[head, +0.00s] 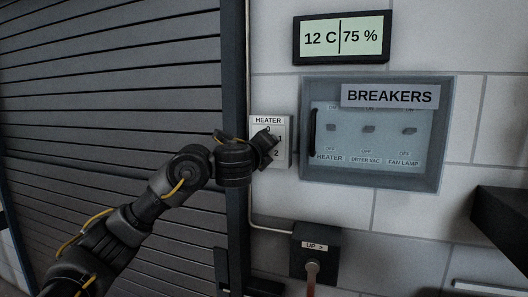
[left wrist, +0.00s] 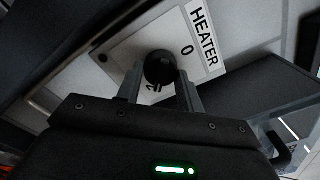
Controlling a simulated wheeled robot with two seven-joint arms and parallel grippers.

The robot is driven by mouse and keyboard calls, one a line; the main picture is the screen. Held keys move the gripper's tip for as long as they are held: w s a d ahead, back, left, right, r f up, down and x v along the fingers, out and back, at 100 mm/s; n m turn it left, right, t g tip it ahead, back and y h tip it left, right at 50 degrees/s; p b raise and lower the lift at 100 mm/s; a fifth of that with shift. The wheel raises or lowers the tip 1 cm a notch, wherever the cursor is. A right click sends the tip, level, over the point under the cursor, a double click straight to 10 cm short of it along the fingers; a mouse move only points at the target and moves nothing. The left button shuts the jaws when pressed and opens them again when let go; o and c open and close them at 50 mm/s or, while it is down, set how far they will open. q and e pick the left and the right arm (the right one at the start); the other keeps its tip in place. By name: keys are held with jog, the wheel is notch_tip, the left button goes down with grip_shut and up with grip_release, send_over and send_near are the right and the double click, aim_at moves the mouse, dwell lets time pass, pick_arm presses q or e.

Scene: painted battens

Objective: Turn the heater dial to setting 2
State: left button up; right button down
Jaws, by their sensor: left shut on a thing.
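I cannot tell which mark the dial points to. My right gripper is not in view.
A glass-fronted breaker box (head: 447,135) with several switches is just right of the heater. A display (head: 342,38) above reads 12 C and 75 %. An UP control box (head: 315,250) is below. A slatted grey shutter (head: 110,90) fills the left.

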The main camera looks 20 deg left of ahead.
pick_arm(q)
jog(key=shift+f+m, duration=0.1)
jog(key=shift+m, duration=0.5)
jog(key=shift+b, duration=0.3)
jog(key=o, duration=1)
jog(key=shift+s, duration=0.1)
